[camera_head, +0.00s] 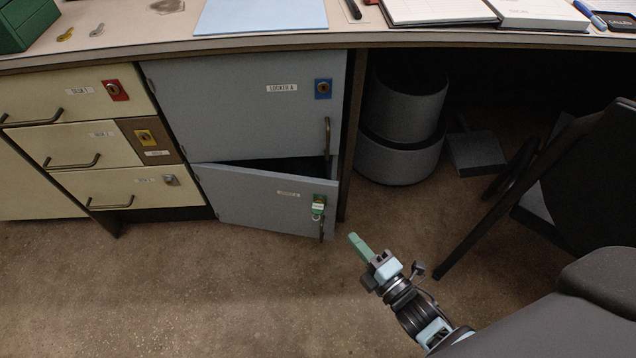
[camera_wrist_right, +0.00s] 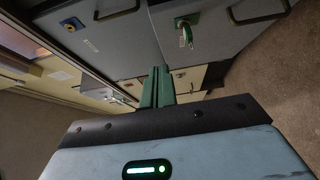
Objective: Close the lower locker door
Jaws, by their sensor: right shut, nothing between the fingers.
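The lower locker door (camera_head: 255,203) is a grey-blue panel below the upper locker door (camera_head: 240,110). It stands ajar, its right side swung out, with a dark gap along its top. It has a green lock (camera_head: 318,206) with a key and tag, and a dark handle near its right edge. In the right wrist view the lower door (camera_wrist_right: 215,35) shows at the top with its green lock (camera_wrist_right: 186,24). My right gripper (camera_head: 359,246) is shut and empty, to the right of the door's free edge and apart from it; its green fingers (camera_wrist_right: 158,86) show in the wrist view. My left gripper is out of view.
Cream drawers (camera_head: 105,140) stand left of the lockers. A round grey bin (camera_head: 402,125) and a dustpan (camera_head: 475,152) are under the desk. A dark chair (camera_head: 590,170) stands at the right. Brown floor (camera_head: 190,290) is clear in front of the lockers.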

